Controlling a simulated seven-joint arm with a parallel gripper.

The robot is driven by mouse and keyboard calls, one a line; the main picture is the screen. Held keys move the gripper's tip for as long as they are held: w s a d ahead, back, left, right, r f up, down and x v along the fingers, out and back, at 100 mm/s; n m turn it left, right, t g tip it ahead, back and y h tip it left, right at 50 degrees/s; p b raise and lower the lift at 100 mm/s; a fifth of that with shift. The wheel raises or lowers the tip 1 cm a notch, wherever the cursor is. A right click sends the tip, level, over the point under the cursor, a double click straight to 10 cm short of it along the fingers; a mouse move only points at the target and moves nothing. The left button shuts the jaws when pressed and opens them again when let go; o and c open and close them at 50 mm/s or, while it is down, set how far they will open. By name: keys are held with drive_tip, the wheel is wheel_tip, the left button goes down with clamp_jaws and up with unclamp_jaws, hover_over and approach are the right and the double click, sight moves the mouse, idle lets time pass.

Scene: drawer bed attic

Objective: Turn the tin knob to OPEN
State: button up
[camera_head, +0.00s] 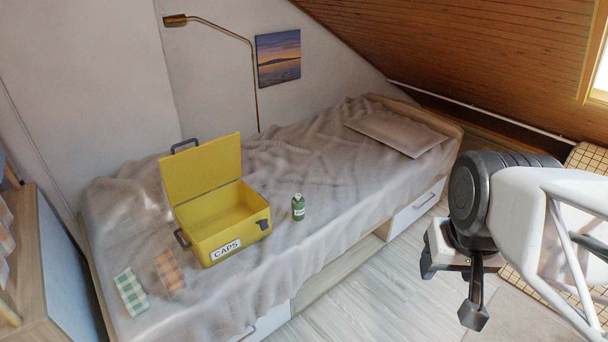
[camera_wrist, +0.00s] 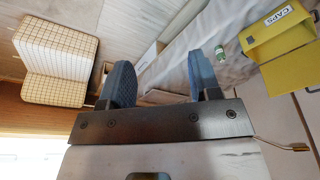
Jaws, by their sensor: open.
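A yellow tin (camera_head: 198,248) marked CAPS stands on the bed with its lid (camera_head: 202,168) raised. A small dark part (camera_head: 263,225) sits at the right end of its front; I cannot tell whether it is a knob or a latch, and no OPEN mark is readable. The tin also shows in the wrist view (camera_wrist: 286,42) at the upper right. My gripper (camera_head: 449,290) is open and empty, off the bed's right side and well apart from the tin. Its two fingers (camera_wrist: 163,82) show spread in the wrist view.
A green bottle (camera_head: 298,208) stands on the bed right of the tin. Green and orange checked cloths (camera_head: 131,291) (camera_head: 170,270) lie left of it. A lamp (camera_head: 254,70) rises behind the bed. Drawer fronts (camera_head: 417,207) line the bed's side. The bed's right half is mostly clear.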

drive_tip(key=w+a+r+m, duration=0.2)
drive_tip(key=w+r, duration=0.1)
drive_tip(key=w, duration=0.8)
drive_tip(key=m+g, duration=0.3)
drive_tip(key=m, duration=0.8)
hover_over(298, 195)
wheel_tip(298, 195, down, 39)
drive_tip(key=shift+s+d+r, duration=0.1)
drive_tip(key=shift+d+r, duration=0.05)
drive_tip(key=shift+f, duration=0.45)
drive_tip(key=shift+f, duration=3.85)
